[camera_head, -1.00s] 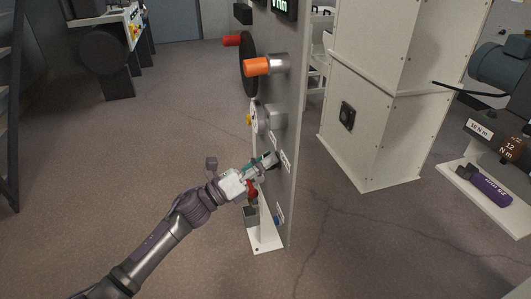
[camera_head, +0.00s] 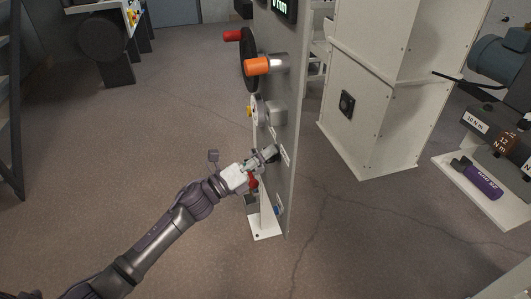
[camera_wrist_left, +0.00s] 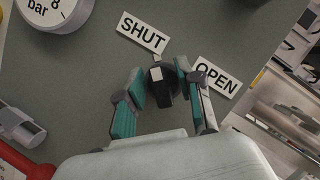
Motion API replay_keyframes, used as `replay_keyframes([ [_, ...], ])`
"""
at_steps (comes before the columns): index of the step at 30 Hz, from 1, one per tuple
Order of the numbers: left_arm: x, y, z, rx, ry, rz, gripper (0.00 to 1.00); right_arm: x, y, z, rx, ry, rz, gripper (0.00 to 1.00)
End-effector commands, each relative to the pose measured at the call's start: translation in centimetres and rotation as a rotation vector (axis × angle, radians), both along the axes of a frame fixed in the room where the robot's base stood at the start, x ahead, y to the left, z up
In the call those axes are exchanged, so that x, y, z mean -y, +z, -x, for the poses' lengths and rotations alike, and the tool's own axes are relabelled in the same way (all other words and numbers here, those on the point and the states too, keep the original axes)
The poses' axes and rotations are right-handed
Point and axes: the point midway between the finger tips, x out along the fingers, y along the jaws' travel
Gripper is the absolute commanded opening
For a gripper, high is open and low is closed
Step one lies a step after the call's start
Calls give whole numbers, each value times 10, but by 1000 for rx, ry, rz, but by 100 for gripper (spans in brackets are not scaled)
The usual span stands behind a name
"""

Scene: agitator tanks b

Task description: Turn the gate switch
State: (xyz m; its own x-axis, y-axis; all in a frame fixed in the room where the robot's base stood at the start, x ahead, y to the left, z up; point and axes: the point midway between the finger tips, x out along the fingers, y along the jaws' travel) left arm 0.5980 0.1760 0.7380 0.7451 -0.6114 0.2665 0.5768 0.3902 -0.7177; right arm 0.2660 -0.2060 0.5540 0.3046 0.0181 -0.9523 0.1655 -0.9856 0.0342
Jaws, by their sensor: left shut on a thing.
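The gate switch is a black knob (camera_wrist_left: 160,88) on a grey panel (camera_wrist_left: 90,70). In the left wrist view it sits between the teal pads of my left gripper (camera_wrist_left: 158,90), which is shut on it. A pale mark on the knob points up toward the SHUT label (camera_wrist_left: 143,33). The OPEN label (camera_wrist_left: 216,76) is to the right of the knob. In the head view my left gripper (camera_head: 264,158) is at the panel's lower face, and its fingers partly hide the switch. My right gripper is not in view.
A red part (camera_head: 253,183) is close below. A white cabinet (camera_head: 375,120) stands to the right.

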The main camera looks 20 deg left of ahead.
Motion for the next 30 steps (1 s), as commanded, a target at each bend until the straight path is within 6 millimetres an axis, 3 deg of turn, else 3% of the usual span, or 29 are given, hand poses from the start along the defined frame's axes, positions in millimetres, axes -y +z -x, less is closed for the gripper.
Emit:
replay_keyframes([
  [5, 0, -2, 0, -4, -1, 0, 1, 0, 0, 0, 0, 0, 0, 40],
  [6, 0, -2, 0, -4, -1, 0, 39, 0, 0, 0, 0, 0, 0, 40],
  [7, 0, -2, 0, -4, -1, 0, 42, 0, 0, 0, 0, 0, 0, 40],
  [19, -5, -3, 6, -2, 0, 0, 42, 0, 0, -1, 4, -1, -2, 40],
  [30, -50, -25, 61, -7, 1, 0, 42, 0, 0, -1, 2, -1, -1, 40],
])
